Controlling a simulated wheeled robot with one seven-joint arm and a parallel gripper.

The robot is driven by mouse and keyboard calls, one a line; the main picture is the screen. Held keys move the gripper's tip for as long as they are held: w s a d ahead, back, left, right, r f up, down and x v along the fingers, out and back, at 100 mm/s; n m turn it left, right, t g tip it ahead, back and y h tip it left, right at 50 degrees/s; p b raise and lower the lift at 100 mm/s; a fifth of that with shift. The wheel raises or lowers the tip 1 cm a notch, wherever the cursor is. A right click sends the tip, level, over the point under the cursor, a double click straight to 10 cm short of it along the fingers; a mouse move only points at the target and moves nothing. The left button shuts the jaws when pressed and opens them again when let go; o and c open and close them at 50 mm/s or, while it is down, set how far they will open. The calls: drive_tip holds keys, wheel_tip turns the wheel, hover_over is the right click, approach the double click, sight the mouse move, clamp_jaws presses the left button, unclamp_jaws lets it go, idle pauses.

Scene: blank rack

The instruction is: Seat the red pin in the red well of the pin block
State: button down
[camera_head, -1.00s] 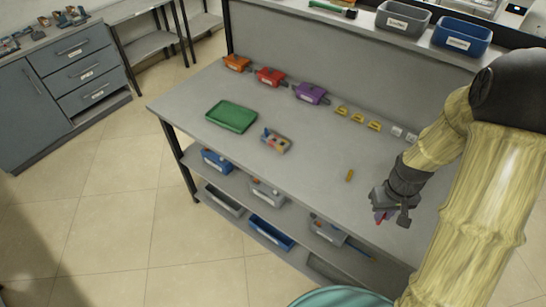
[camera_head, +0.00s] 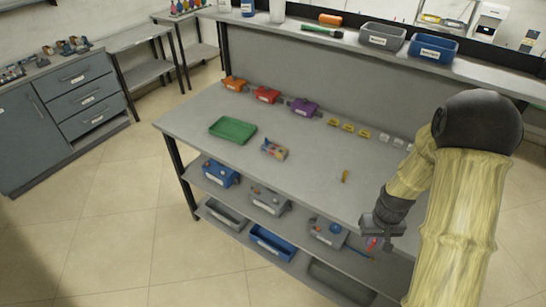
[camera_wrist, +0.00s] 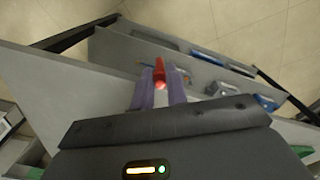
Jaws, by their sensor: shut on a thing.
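My gripper (camera_head: 372,243) is at the front edge of the grey workbench, toward the right in the head view. Its purple fingers (camera_wrist: 160,97) are shut on the red pin (camera_wrist: 160,72), which points out beyond the fingertips in the wrist view. The red pin also shows as a small red spot in the head view (camera_head: 371,243). The pin block (camera_head: 274,150) is a small tan block on the bench, well left of my gripper, with a blue piece and reddish marks on top. Its red well is too small to make out.
A green tray (camera_head: 233,130) lies left of the block. A small yellow piece (camera_head: 345,176) stands between block and gripper. Orange, red and purple boxes (camera_head: 304,107) line the back. The bench between is mostly clear.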

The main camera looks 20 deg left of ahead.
drive_tip(key=w+f+m, duration=0.2)
drive_tip(key=w+f, duration=0.1)
drive_tip(key=f, duration=0.7)
drive_tip(key=shift+m, duration=0.4)
drive_tip(key=shift+w+f, duration=0.1)
drive_tip(key=shift+f, duration=0.05)
